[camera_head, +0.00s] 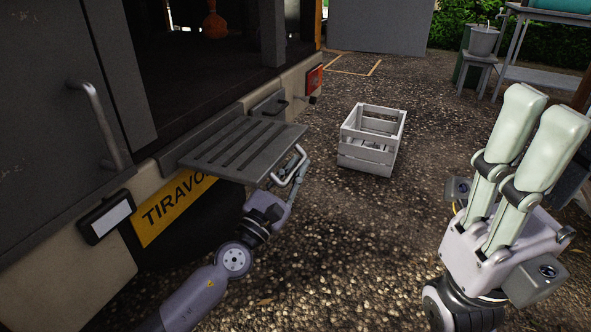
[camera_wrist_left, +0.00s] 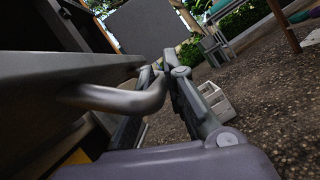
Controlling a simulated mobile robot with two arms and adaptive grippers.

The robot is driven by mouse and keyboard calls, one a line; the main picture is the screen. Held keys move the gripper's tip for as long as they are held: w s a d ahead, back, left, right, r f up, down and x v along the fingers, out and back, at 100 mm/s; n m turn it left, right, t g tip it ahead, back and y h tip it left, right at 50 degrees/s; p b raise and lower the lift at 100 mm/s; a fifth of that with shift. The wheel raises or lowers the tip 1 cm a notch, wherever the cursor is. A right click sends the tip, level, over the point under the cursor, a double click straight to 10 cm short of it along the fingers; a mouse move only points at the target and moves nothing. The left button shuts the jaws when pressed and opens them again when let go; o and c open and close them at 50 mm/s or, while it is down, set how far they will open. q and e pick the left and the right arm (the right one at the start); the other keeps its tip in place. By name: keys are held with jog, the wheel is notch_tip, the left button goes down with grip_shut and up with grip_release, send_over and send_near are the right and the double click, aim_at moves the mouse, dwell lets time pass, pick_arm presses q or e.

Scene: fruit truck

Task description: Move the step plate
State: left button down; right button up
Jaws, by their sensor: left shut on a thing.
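The step plate (camera_head: 240,148) is a dark grey slatted panel at the truck's rear, sticking out roughly level above the yellow sign. A light metal handle (camera_head: 287,166) is on its outer end. My left gripper (camera_head: 298,172) is shut on this handle. In the left wrist view the handle (camera_wrist_left: 115,98) is a thick grey bar running to my left fingers (camera_wrist_left: 160,80), beside the plate's dark edge. My right gripper (camera_head: 545,108) is on the right of the head view, its two pale fingers pointing up with a gap between them, empty.
A white slatted crate (camera_head: 365,158) stands on the gravel beyond the plate. The truck's rear (camera_head: 60,240) fills the left side. A grey bucket (camera_head: 484,40) on a stool and a table stand at the back right. The gravel between the crate and my arms is clear.

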pick_arm(q)
jog(key=shift+a, duration=0.1)
dwell(0.4)
jog(key=c, duration=1.9)
grip_release()
jog(key=shift+f, duration=0.1)
jog(key=shift+s+a+f, duration=0.1)
jog(key=shift+s+f, duration=0.05)
jog(key=shift+s, duration=0.1)
jog(key=s+a, duration=0.2)
jog(key=s, duration=0.2)
jog(key=s+a, duration=0.2)
jog(key=s, duration=0.2)
jog(key=s+a, duration=0.3)
jog(key=s, duration=0.1)
jog(key=shift+s+f, duration=0.25)
jog(key=shift+f, duration=0.15)
